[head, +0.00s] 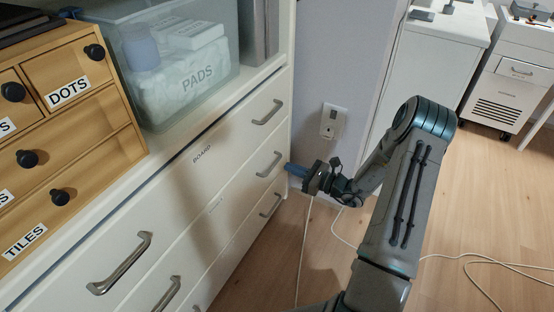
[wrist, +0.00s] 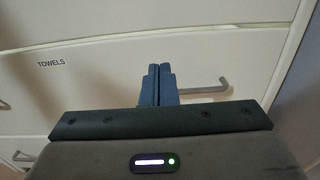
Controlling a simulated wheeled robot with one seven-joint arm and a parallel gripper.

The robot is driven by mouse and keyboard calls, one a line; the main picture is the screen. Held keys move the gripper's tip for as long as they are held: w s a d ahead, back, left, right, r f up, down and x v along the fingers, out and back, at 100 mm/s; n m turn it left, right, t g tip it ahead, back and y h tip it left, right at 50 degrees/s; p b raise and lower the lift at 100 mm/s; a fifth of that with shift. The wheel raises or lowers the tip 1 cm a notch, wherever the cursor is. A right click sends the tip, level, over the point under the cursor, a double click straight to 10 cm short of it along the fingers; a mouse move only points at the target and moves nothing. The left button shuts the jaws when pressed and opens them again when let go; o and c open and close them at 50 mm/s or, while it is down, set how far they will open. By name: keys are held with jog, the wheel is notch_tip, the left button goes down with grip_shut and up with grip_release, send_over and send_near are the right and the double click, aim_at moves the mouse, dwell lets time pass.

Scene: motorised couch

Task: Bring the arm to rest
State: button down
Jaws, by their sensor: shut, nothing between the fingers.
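My arm (head: 408,195) reaches up from the bottom of the head view and bends down to the left at its elbow. My gripper (head: 288,167) is in front of the right end of a white drawer unit, near its metal handles. In the wrist view my gripper (wrist: 159,68) has its two blue fingers together, with nothing between them. A drawer front labelled TOWELS (wrist: 90,85) is behind the fingers, and its handle (wrist: 205,91) shows just right of them. I cannot tell whether the fingertips touch the drawer front.
The white drawer unit (head: 190,190) fills the left, with a wooden drawer box (head: 95,110) and a clear PADS bin (head: 165,105) on top. A wall socket (head: 333,121) is behind my gripper. White cables (head: 455,257) lie on the open wooden floor at right.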

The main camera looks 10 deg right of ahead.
jog(key=s+a+r+n+g+h+p, duration=0.1)
jog(key=s+a+r+n+g+p, duration=0.3)
jog(key=r, duration=0.3)
jog(key=s+a+r+n+g+p, duration=0.2)
jog(key=s+r+n+g+p, duration=0.25)
jog(key=r, duration=0.35)
jog(key=s+a+r+n+g+h+p, duration=0.1)
jog(key=s+a+r+n+g+p, duration=0.2)
jog(key=s+r+n, duration=0.35)
jog(key=s+d+r+n+t+h+p, duration=0.1)
jog(key=s+r+n+h+p, duration=0.4)
jog(key=r, duration=0.7)
jog(key=s+d+r+n+t+h+p, duration=0.1)
jog(key=s+d+r+n+h+p, duration=0.2)
jog(key=r, duration=1)
jog(key=shift+s+r+n+h+p, duration=0.15)
jog(key=shift+s+n+h+p, duration=1.5)
jog(key=shift+s+p, duration=1.1)
jog(key=shift+w, duration=0.1)
